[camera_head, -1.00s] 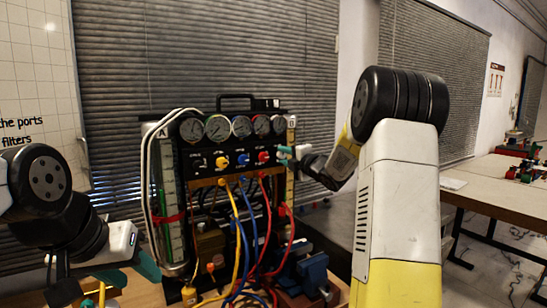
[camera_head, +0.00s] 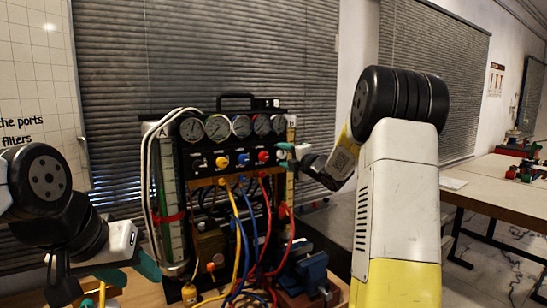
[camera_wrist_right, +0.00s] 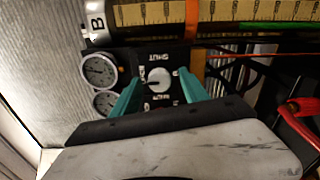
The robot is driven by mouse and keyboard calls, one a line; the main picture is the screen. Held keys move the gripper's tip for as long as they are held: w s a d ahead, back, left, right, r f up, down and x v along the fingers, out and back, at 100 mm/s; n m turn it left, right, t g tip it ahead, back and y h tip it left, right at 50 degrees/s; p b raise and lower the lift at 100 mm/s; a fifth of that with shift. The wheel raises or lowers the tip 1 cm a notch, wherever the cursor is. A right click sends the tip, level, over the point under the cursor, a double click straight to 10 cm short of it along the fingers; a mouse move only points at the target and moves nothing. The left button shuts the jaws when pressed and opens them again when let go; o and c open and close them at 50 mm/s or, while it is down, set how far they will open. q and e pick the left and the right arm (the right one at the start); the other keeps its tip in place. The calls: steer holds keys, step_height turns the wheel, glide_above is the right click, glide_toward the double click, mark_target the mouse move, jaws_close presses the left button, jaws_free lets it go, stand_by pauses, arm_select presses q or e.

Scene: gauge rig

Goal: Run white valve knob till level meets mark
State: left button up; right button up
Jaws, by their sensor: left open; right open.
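The white valve knob (camera_wrist_right: 158,80) is on the black panel, under a "SHUT" label, in the right wrist view. My right gripper (camera_wrist_right: 159,92) is open, with one teal finger on each side of the knob; whether they touch it I cannot tell. In the head view my right gripper (camera_head: 284,155) is at the panel's right end and hides the knob. Tube B, with a yellow scale (camera_wrist_right: 225,12), shows green (camera_wrist_right: 280,25) at right and an orange band (camera_wrist_right: 190,35). My left gripper (camera_head: 132,271) is open and empty at the lower left.
Several gauges (camera_head: 241,126) line the rig's top. Yellow (camera_head: 222,162), blue (camera_head: 243,160) and red (camera_head: 263,157) knobs sit below them. Tube A (camera_head: 168,195), with a red band, stands at left. Coloured hoses (camera_head: 243,250) hang in front. A blue vise (camera_head: 312,270) is at lower right.

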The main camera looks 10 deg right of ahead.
steer(key=v, duration=0.7)
steer(key=shift+s+d, duration=0.15)
steer(key=shift+s, duration=0.2)
stand_by(7.0)
